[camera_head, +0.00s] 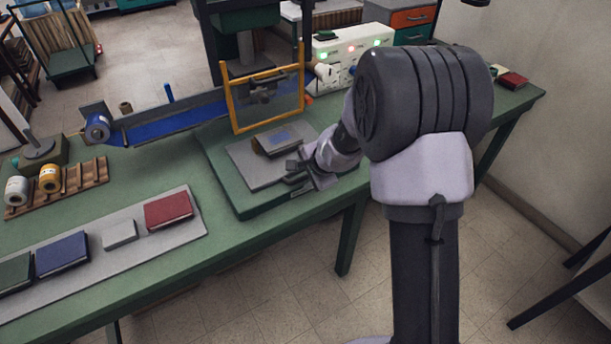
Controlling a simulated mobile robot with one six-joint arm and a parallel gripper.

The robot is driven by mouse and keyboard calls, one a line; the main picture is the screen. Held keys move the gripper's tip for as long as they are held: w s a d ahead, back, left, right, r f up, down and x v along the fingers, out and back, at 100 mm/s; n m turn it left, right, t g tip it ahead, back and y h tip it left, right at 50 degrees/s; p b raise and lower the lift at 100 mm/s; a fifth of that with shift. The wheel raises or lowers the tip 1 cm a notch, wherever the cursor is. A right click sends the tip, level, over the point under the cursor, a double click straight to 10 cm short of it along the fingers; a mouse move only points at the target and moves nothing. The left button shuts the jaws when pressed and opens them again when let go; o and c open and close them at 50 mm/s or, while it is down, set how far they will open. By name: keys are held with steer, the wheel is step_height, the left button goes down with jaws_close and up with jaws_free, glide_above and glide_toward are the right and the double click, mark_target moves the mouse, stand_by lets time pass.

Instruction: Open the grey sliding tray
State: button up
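The grey sliding tray (250,174) is a flat grey plate on the green base of the press-like machine, below a yellow frame (236,112). A dark brown book-like block (268,150) with a bluish top lies on it. My gripper (292,174) is low at the tray's front right edge, beside the block. Its small dark fingers overlap the tray's edge in the picture. I cannot tell whether they touch it or how far apart they are. My wrist hides the tray's right front corner.
A grey mat (135,258) with red, blue and green books and a grey block lies at the front left. A blue strip (180,122) runs left of the machine. A white control box (345,50) with lit lamps stands behind. Floor in front of the bench is free.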

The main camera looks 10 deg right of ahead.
steer(key=p+v, duration=0.7)
steer(key=v, duration=1)
steer(key=shift+r, duration=0.2)
steer(key=shift+s, duration=0.1)
steer(key=s+a+r+n, duration=0.3)
steer(key=s+a+r, duration=0.1)
steer(key=r, duration=0.2)
steer(key=s+a+r+n+b, duration=0.1)
steer(key=s+r+n, duration=0.1)
steer(key=s, duration=0.8)
steer(key=s+a+r+n+b, duration=0.1)
steer(key=s+n, duration=0.4)
steer(key=s, duration=0.5)
steer(key=shift+s+a+r+g, duration=0.25)
steer(key=shift+a+r, duration=0.25)
steer(key=shift+r, duration=0.45)
